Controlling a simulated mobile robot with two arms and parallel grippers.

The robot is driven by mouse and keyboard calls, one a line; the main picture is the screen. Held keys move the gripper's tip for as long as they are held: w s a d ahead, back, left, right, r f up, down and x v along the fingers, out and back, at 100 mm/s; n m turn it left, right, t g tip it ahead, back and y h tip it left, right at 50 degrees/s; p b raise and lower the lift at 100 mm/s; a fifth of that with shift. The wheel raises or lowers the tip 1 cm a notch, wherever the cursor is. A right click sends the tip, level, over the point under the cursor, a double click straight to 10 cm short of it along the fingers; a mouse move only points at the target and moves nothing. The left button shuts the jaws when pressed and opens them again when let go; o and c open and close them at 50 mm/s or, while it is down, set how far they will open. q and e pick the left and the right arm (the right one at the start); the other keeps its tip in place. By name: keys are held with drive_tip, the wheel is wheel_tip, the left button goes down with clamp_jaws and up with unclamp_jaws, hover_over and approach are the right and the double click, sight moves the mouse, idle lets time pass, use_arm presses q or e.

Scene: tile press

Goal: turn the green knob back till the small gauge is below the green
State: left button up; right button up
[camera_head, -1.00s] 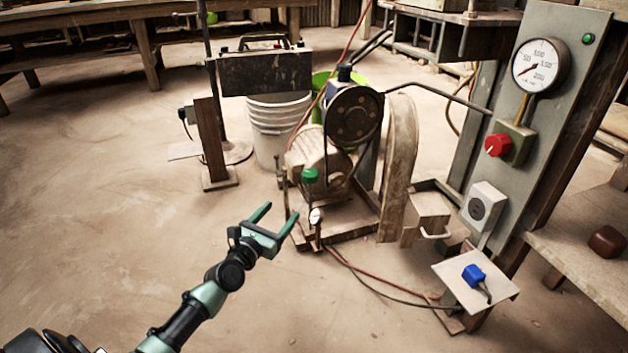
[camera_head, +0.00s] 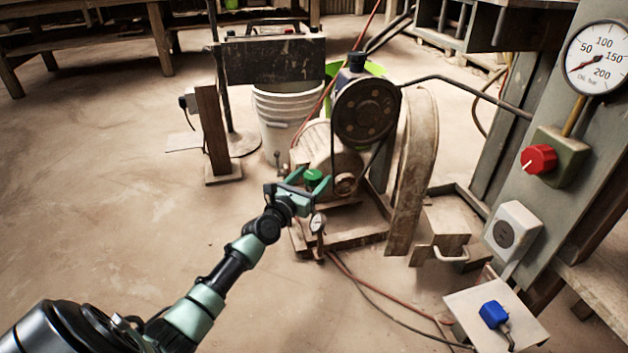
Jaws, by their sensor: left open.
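The green knob (camera_head: 313,177) is on the low pump unit in the middle of the view. My left gripper (camera_head: 311,181) is open, with one finger on each side of the knob as seen from here. I cannot tell whether the fingers touch it. The small gauge (camera_head: 317,223) stands just below and right of the gripper, with a pale round face. Its needle is too small to read. My right gripper is not in view.
The pump's motor and dark flywheel (camera_head: 366,110) stand just behind the knob. A panel at right carries a large gauge (camera_head: 598,58) and a red knob (camera_head: 539,159). A blue plug (camera_head: 493,314) lies on a small shelf. Open floor lies at left.

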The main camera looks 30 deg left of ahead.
use_arm(q)
drive_tip(key=shift+w, duration=0.55)
